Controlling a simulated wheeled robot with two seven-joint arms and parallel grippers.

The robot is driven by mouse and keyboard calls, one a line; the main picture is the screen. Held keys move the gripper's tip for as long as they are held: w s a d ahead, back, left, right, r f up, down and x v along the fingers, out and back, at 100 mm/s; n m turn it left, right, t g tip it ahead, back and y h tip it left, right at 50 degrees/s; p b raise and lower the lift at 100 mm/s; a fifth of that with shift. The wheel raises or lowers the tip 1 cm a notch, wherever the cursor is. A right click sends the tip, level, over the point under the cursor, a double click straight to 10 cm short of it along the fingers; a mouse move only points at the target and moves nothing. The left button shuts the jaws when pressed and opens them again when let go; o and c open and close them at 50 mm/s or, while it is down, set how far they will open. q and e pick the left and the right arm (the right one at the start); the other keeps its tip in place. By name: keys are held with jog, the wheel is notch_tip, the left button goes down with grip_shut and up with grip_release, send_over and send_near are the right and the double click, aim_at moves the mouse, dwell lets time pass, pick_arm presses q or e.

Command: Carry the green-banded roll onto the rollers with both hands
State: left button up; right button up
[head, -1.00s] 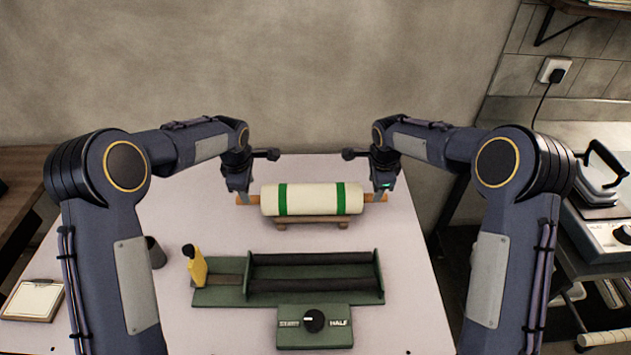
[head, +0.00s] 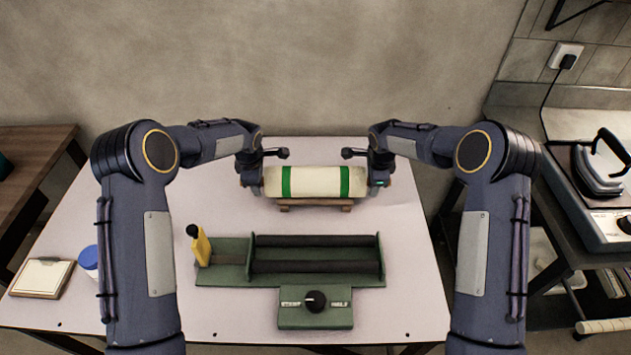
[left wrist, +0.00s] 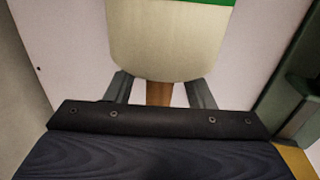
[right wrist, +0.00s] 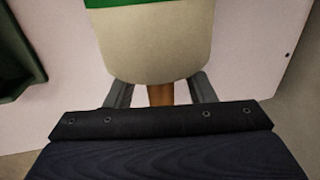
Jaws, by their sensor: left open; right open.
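The cream roll with two green bands (head: 315,181) lies level on a small wooden stand (head: 315,204) at the back of the table. Wooden core ends stick out of it, as the left wrist view (left wrist: 160,93) and right wrist view (right wrist: 160,95) show. My left gripper (head: 251,184) is open at the left end, its fingers on either side of the core. My right gripper (head: 380,184) is open at the right end, also around the core. The green machine (head: 222,273) with two dark rollers (head: 315,267) stands in front of the roll.
A blue-lidded jar (head: 89,260) and a clipboard (head: 42,278) are at left.

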pick_arm(q)
jog(key=shift+w+f, duration=0.1)
jog(key=shift+f, duration=0.3)
pick_arm(e)
jog(key=shift+w+f, duration=0.1)
jog(key=shift+f, duration=0.3)
pick_arm(q)
jog(key=shift+c, duration=0.2)
pick_arm(e)
jog(key=shift+c, duration=0.2)
pick_arm(q)
grip_shut()
pick_arm(e)
grip_shut()
pick_arm(q)
jog(key=shift+r, duration=0.1)
pick_arm(e)
jog(key=shift+r, duration=0.1)
